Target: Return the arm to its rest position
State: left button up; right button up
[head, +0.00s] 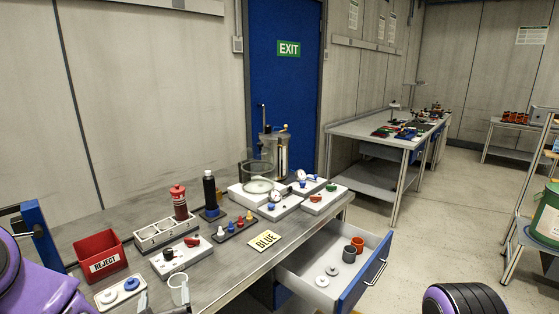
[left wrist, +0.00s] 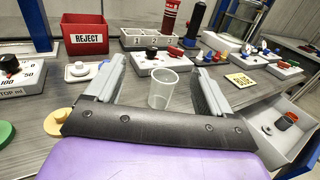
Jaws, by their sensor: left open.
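My left arm (head: 45,292) is purple and comes in at the lower left of the head view. Its gripper (left wrist: 162,80) shows in the left wrist view, with its two grey fingers spread wide and nothing gripped. A clear empty cup (left wrist: 163,88) stands upright on the bench and appears in the gap between the fingers, touching neither. The cup also shows in the head view (head: 178,289), close to the bottom edge. My right gripper is out of view; a purple and black part of my right arm shows at the lower right.
The bench (head: 225,279) holds a red REJECT bin (head: 98,255), a white rack (head: 160,234), red and black bottles, small valve blocks and a yellow BLUE card (head: 263,240). A glass vessel (head: 258,177) stands behind. An open drawer (head: 345,293) juts out at the right with cups inside.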

pick_arm(q)
jog(key=s+f+m+g+h, duration=0.2)
jog(key=s+f+m+g, duration=0.3)
jog(key=f+m, duration=0.65)
jog(key=s+f+m+g+h, duration=0.2)
jog(key=s+f+m, duration=0.5)
jog(key=m, duration=0.8)
jog(key=s+a+f+m+g, duration=0.2)
jog(key=s+f, duration=0.3)
jog(key=s, duration=0.4)
jog(key=s+a+f+m+g, duration=0.2)
jog(key=s+f+m+g, duration=0.2)
jog(key=s, duration=0.6)
notch_tip(320, 180, down, 2)
jog(key=shift+a+f+m+y, duration=0.1)
jog(key=shift+a+m+y, duration=0.15)
jog(key=shift+m, duration=0.3)
